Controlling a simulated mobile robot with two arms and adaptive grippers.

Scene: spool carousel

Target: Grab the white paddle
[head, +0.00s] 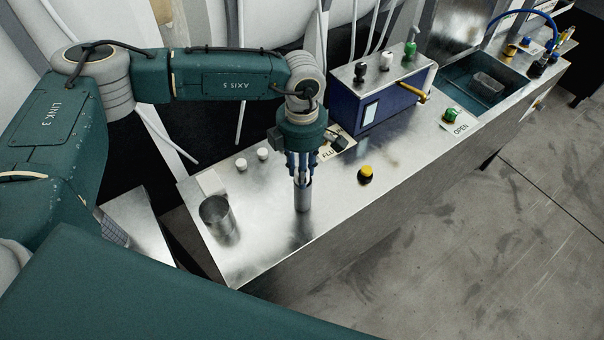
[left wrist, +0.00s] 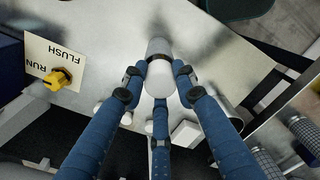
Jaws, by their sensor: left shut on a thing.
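My left gripper (head: 303,178) points down over the metal bench and is shut on an upright grey cylinder (head: 302,197). In the left wrist view its blue fingers (left wrist: 157,80) close around this pale cylinder (left wrist: 158,50), which has a dark band. A white bar (head: 430,78) stands upright at the brass lever on the right of the blue box (head: 388,106); I cannot tell for certain that it is the white paddle. My left gripper is apart from it, to its left. My right gripper is not in view.
A metal cup (head: 217,218) and a white block (head: 210,183) are at the bench's left end. A yellow-topped button (head: 366,175) is right of my gripper. A green knob (head: 452,115) and a sink (head: 450,82) are farther right. The bench's front edge is clear.

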